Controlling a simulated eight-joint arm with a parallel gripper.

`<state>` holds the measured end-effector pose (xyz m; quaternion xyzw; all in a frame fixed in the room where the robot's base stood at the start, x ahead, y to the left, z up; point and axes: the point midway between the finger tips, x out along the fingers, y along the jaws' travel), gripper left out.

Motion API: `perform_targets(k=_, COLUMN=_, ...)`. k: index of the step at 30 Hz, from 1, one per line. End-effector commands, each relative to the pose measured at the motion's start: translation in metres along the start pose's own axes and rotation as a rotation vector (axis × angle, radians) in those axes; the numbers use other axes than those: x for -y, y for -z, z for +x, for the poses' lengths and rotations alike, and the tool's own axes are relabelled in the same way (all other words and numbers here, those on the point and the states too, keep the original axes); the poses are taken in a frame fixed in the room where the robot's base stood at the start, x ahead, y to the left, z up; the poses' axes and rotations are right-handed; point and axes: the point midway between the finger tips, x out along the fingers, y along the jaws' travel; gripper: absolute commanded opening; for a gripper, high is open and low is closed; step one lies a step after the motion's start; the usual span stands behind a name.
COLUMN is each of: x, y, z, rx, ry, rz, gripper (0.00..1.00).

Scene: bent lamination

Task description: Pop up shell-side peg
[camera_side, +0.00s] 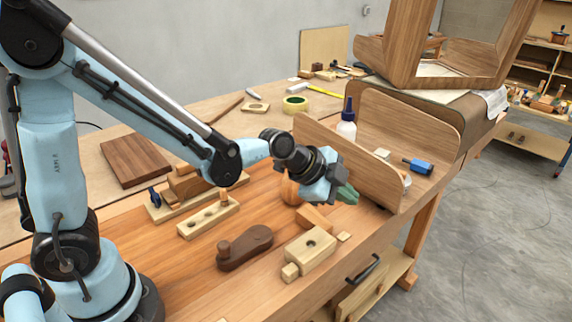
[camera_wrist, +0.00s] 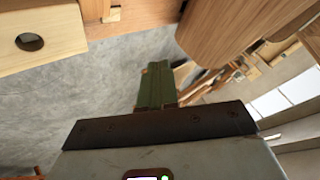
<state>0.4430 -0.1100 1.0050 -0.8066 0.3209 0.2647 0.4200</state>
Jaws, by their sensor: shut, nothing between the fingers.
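My gripper (camera_side: 347,194) is shut and empty, its green fingers together above the bench near the lower end of the bent wooden shell (camera_side: 375,178). The fingers also show in the wrist view (camera_wrist: 157,86), over the grey floor past the bench edge. A pale block with one dark hole (camera_side: 312,246) lies at the bench's front, below and left of the gripper; a block with a hole also shows at the upper left of the wrist view (camera_wrist: 55,30). A small pale piece (camera_side: 290,272) sits at the block's near end. I cannot tell which piece is the shell-side peg.
A dark wooden plane (camera_side: 244,248) and a pale strip with holes (camera_side: 208,216) lie left of the block. A glue bottle (camera_side: 346,122) and a blue clamp (camera_side: 418,166) are by the shell. A larger bent frame (camera_side: 400,45) stands behind. A drawer handle (camera_side: 363,270) projects in front.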

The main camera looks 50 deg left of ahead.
Motion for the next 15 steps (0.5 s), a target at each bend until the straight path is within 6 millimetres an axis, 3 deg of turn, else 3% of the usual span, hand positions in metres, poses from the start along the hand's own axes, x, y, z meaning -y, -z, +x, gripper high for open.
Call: perform_targets(k=15, x=-0.032, y=-0.032, z=0.045, rx=0.000, ry=0.000, rz=-0.001, gripper=0.00)
